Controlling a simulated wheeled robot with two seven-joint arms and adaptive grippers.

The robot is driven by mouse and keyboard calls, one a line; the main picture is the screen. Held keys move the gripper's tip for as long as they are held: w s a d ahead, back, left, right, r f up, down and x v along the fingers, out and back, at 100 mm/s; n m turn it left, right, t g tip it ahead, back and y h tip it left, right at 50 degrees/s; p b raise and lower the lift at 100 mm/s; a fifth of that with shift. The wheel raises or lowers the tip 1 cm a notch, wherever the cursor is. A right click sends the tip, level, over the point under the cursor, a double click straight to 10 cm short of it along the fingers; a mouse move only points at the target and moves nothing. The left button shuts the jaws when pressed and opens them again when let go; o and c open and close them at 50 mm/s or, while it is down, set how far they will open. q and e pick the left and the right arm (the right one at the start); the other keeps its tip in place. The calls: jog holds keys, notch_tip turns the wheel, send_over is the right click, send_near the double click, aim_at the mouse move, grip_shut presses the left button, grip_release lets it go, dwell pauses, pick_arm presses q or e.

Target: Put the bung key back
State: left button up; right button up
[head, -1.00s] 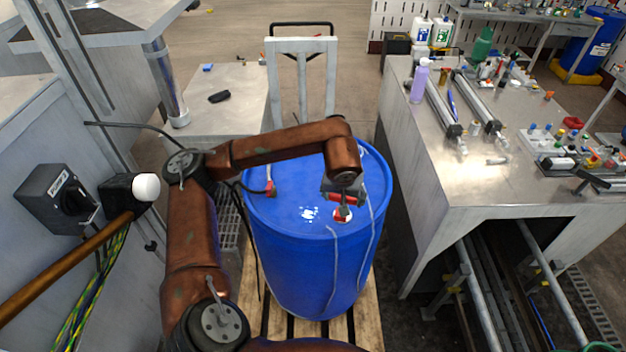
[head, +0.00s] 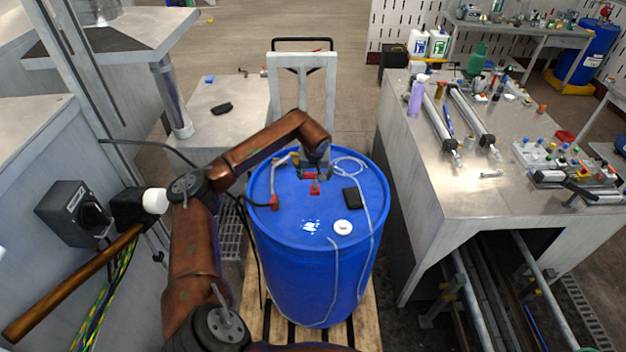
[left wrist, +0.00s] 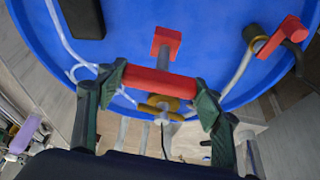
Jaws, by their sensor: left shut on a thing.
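My left gripper (head: 314,178) is shut on the red bar of the bung key (left wrist: 148,82), held between both fingers in the left wrist view. It is over the far half of the blue drum's top (head: 290,215). A smaller red block (left wrist: 166,42) shows close by; I cannot tell whether it belongs to the key. I also cannot tell whether the key touches the lid. A white bung (head: 343,227) sits in the lid nearer to me, clear of the gripper. A brass-coloured ring (left wrist: 160,105) lies beyond the bar near the drum's rim. My right gripper is out of view.
A black box (head: 353,195) and a pale looped tube lie on the lid at right. A hose with a red fitting (head: 274,202) stands at left. A grey trolley frame (head: 274,90) is behind the drum. A cluttered metal bench (head: 460,190) stands to the right.

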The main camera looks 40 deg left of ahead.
aim_at(313, 180)
pick_arm(q)
jog(key=shift+w+a+f, duration=0.3)
jog(key=shift+a+f, duration=0.15)
jog(key=shift+f, duration=0.15)
jog(key=shift+w+a+f, duration=0.1)
jog(key=shift+a+f, duration=0.05)
jog(key=shift+f, duration=0.05)
jog(key=shift+w+a+f, duration=0.15)
jog(key=shift+f, duration=0.15)
notch_tip(313, 180, down, 2)
jog(key=shift+f+p, duration=0.2)
jog(key=shift+p, duration=0.75)
jog(key=shift+f, duration=0.3)
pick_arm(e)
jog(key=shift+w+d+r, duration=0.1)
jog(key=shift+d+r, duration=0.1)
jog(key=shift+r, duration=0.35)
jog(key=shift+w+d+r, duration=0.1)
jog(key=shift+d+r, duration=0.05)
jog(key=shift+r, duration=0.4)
pick_arm(q)
jog(key=shift+f, duration=0.1)
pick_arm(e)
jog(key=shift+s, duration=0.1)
